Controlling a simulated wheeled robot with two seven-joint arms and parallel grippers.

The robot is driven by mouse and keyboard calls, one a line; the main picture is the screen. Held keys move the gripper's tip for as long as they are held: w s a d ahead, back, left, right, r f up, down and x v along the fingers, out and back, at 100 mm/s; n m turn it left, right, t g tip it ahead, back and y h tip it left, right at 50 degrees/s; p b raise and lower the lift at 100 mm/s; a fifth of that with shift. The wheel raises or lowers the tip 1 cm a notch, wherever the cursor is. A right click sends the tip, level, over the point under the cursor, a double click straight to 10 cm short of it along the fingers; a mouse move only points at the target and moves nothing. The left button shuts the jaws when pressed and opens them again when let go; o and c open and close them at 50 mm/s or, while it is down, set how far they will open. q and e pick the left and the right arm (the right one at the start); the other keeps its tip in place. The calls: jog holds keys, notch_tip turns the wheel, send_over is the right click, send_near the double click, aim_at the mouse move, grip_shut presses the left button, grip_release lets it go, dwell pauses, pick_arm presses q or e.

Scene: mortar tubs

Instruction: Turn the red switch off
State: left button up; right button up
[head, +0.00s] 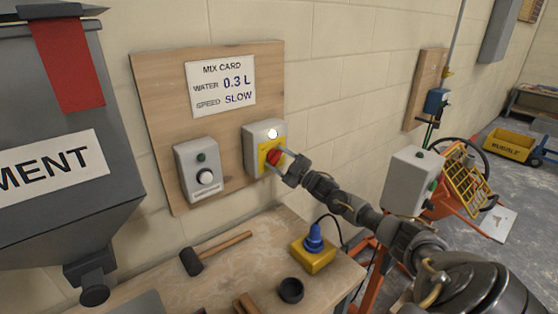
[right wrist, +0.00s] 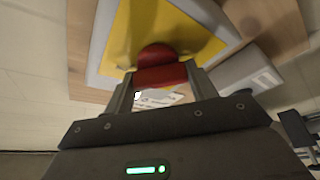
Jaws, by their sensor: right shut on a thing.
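The red switch (head: 273,157) is a knob on a yellow plate (head: 265,166), set in a light grey box (head: 252,138) on a wooden wall board. A round white lamp (head: 272,133) above it looks bright. My right gripper (head: 277,159) is at the switch, its fingers on either side of the red handle. The right wrist view shows the red handle (right wrist: 160,76) between the two fingertips, with the yellow plate (right wrist: 190,30) behind. The gripper is shut on it. The exact angle of the handle is partly hidden by the fingers. My left gripper is not in view.
The bench (head: 235,262) below holds a mallet (head: 205,258), a yellow box with a blue plug (head: 313,250) and a black cup (head: 290,290). A grey hopper (head: 60,130) stands at left.

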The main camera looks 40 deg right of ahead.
jog(key=shift+n, duration=0.3)
jog(key=n+g+y+b, duration=0.1)
jog(key=n+b, duration=0.1)
jog(key=n, duration=0.1)
jog(key=shift+f+n+b, duration=0.1)
jog(key=shift+n+b, duration=0.3)
jog(key=n+g+b, duration=0.2)
jog(key=n, duration=0.2)
jog(key=shift+n, duration=0.4)
jog(key=n+g+b, duration=0.1)
jog(key=n, duration=0.3)
jog(key=shift+g+h, duration=0.4)
jog(key=n+g+h, duration=0.1)
jog(key=n, duration=0.2)
jog(key=shift+n+b, duration=0.4)
jog(key=shift+h, duration=0.4)
jog(key=o, duration=1)
